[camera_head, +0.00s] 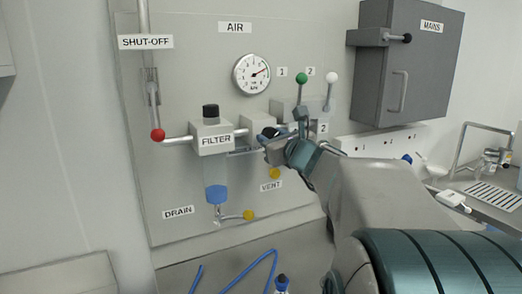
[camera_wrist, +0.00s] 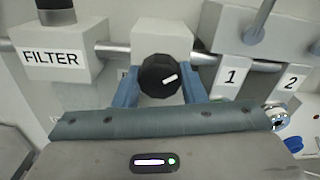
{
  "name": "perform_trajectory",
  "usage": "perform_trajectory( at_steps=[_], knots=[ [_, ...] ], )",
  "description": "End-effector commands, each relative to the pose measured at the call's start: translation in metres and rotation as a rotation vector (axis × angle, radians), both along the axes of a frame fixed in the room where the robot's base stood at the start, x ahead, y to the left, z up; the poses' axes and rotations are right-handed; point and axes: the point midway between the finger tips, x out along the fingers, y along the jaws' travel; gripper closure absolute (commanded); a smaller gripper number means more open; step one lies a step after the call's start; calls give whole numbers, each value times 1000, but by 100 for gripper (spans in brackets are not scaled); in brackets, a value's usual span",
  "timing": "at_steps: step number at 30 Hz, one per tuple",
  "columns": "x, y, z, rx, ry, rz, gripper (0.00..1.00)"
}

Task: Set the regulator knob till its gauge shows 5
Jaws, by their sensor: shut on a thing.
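The regulator knob (camera_wrist: 160,75) is black and round with a white mark that points to the right and slightly up in the wrist view. My gripper (camera_wrist: 161,90) has its blue fingers on either side of the knob and is shut on it. In the head view the knob (camera_head: 269,132) shows only partly, behind my gripper (camera_head: 272,145). The round white gauge (camera_head: 251,74) is above it under the AIR label.
The FILTER block (camera_head: 211,138) stands just left of the knob. Levers with green (camera_head: 302,78) and white (camera_head: 331,77) balls rise to the right. A red shut-off ball (camera_head: 158,135) is at far left, a yellow vent knob (camera_head: 274,173) below. A grey MAINS box (camera_head: 408,65) is upper right.

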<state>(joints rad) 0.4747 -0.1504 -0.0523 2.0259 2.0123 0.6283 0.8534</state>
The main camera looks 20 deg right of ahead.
Motion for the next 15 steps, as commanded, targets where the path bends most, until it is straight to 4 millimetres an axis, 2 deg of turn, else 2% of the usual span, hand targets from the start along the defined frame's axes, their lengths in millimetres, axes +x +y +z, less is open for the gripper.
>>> perform_trajectory(
  at_steps=[2,15],
  knots=[
    [0,0,-7,-60,-4,0,86],
    [0,0,-3,-307,-11,-1,86]
  ],
)
